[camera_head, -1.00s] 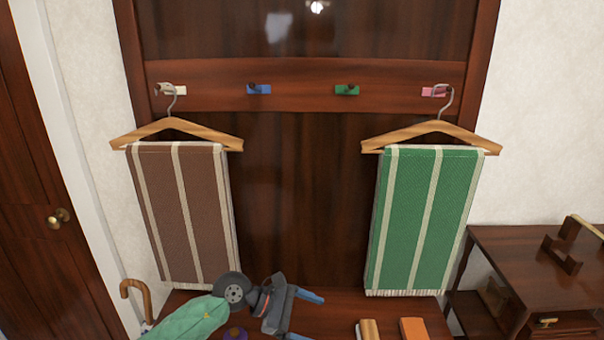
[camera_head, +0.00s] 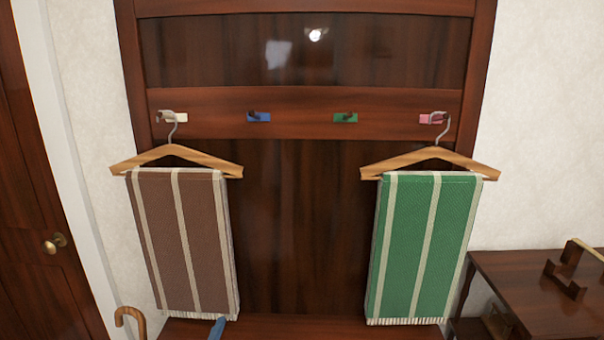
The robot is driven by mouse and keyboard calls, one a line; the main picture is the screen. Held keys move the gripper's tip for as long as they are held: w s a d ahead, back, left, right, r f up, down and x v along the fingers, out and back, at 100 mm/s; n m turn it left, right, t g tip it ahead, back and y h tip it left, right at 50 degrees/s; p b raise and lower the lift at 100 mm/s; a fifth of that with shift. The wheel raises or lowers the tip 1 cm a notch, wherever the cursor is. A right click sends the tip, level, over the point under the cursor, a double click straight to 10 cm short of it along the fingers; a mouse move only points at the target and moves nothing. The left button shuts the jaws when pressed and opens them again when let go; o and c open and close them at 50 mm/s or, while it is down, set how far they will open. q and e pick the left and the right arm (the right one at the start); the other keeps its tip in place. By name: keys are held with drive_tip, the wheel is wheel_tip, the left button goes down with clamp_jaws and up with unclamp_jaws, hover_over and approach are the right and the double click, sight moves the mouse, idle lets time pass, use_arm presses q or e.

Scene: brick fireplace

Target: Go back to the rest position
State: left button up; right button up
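Only a blue fingertip of my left gripper (camera_head: 217,328) shows at the bottom edge, in front of the bench and just below the brown towel's hem. The rest of that gripper is out of frame, so its opening is hidden. My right gripper is not in view. A brown striped towel (camera_head: 182,245) hangs on a wooden hanger (camera_head: 176,155) from the hook on the white plate (camera_head: 180,118). A green striped towel (camera_head: 425,250) hangs on another wooden hanger (camera_head: 432,157) from the hook on the pink plate (camera_head: 428,119).
The hooks on the blue plate (camera_head: 259,117) and green plate (camera_head: 345,118) are empty. A bench (camera_head: 290,328) runs below the towels. A curved wooden handle (camera_head: 130,317) stands at lower left. A dark wooden side table (camera_head: 535,285) is at right, a door (camera_head: 40,230) at left.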

use_arm(q)
drive_tip(key=s+a+f+n+g+y, duration=0.1)
drive_tip(key=s+a+f+n+g, duration=0.25)
drive_tip(key=s+f, duration=0.3)
drive_tip(key=s+a+f+n+g+y, duration=0.1)
drive_tip(key=s+a+f+n+g, duration=0.1)
drive_tip(key=s+f+n+g, duration=0.4)
drive_tip(key=s+f+n+g+h, duration=0.15)
drive_tip(key=s+f+g, duration=0.45)
drive_tip(key=s, duration=0.7)
drive_tip(key=s+d+f, duration=0.1)
drive_tip(key=d+f, duration=0.1)
drive_tip(key=f, duration=1.2)
drive_tip(key=s+d+f, duration=0.2)
drive_tip(key=d+f, duration=0.1)
drive_tip(key=f, duration=1.1)
drive_tip(key=shift+f+g, duration=0.2)
drive_tip(key=shift+g, duration=0.25)
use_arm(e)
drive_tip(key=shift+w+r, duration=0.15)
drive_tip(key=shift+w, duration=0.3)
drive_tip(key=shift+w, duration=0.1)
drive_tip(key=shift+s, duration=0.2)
